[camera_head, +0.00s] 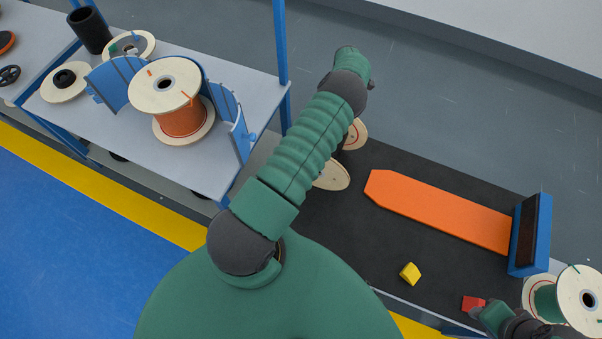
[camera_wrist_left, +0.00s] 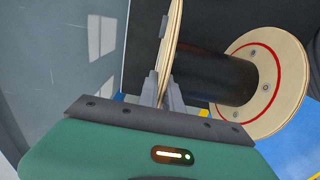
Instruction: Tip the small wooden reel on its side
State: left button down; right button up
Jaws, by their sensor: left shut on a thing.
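The small wooden reel (camera_head: 333,176) is on the dark mat behind my left arm in the head view, partly hidden. Its pale flanges show, one nearer and one farther (camera_head: 357,134). In the left wrist view, its far flange (camera_wrist_left: 283,78) has a red ring and its core (camera_wrist_left: 215,75) is black. My left gripper (camera_wrist_left: 165,92) is shut on the edge of the near flange, which appears edge-on. The head view hides this gripper behind the arm. My right arm reaches the lower right corner of the head view; its gripper (camera_head: 477,313) is unclear, beside a red block (camera_head: 472,302).
An orange board (camera_head: 440,212) leads to a blue frame (camera_head: 530,235) on the mat (camera_head: 330,225). A yellow block (camera_head: 410,273) lies nearer. A green-wound reel (camera_head: 578,295) stands lower right. A shelf (camera_head: 75,120) at left holds an orange-wound reel (camera_head: 182,118) and blue curved panels (camera_head: 110,82).

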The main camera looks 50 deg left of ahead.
pick_arm(q)
jog(key=c, duration=1.5)
grip_release()
jog(key=shift+f, duration=0.15)
jog(key=shift+o, duration=0.2)
notch_tip(320, 180, up, 17)
jog(key=shift+a+f, duration=0.1)
jog(key=shift+f, duration=0.05)
